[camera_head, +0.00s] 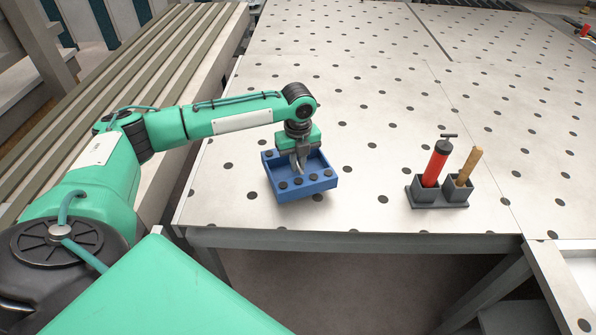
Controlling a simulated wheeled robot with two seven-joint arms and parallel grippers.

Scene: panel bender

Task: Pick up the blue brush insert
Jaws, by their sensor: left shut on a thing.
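The blue brush insert (314,184) is a blue tray-like block with several dark round spots along its front. It is at the front left of the perforated table in the head view. My left gripper (299,170) points down into it from above, with its fingers shut on the insert. The fingertips are partly hidden inside the blue walls. I cannot tell whether the insert touches the table or is slightly above it. My right gripper is not in view.
A dark grey holder (437,196) stands to the right, with a red cylindrical tool (435,166) and a wooden handle (468,166) upright in it. The table (370,120) is clear between and behind them. Its front edge is close to the insert. Long slats (170,70) run along the left.

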